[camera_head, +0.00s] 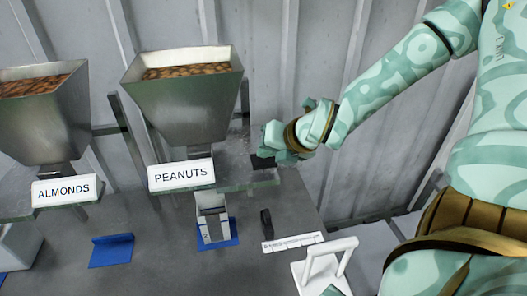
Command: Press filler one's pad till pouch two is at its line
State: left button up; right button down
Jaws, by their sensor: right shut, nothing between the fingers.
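The peanut hopper (188,100) is a grey metal funnel full of nuts, with a white PEANUTS sign (181,174) below it. A dark flat pad (263,163) sits at the right end of its glassy shelf. My right gripper (268,152) is shut and empty, right at the pad; I cannot tell whether it touches. A pouch (212,208) stands open under the peanut hopper on a blue base (218,243). Its mark looks like a 2, but its line and fill level are too small to read. My left gripper is out of view.
The almond hopper (42,115) with its ALMONDS sign (60,190) stands at left. An empty blue holder (111,250) lies between. A small black block (266,222), a white marked strip (293,243) and a white handled object (325,266) lie right of the pouch.

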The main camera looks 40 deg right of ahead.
aim_at(267, 161)
jog(key=shift+f, duration=0.3)
jog(key=shift+r, duration=0.15)
dwell(0.3)
jog(key=shift+r+p, duration=1.4)
jog(key=shift+r, duration=0.55)
notch_tip(267, 161, up, 5)
jog(key=p, duration=0.4)
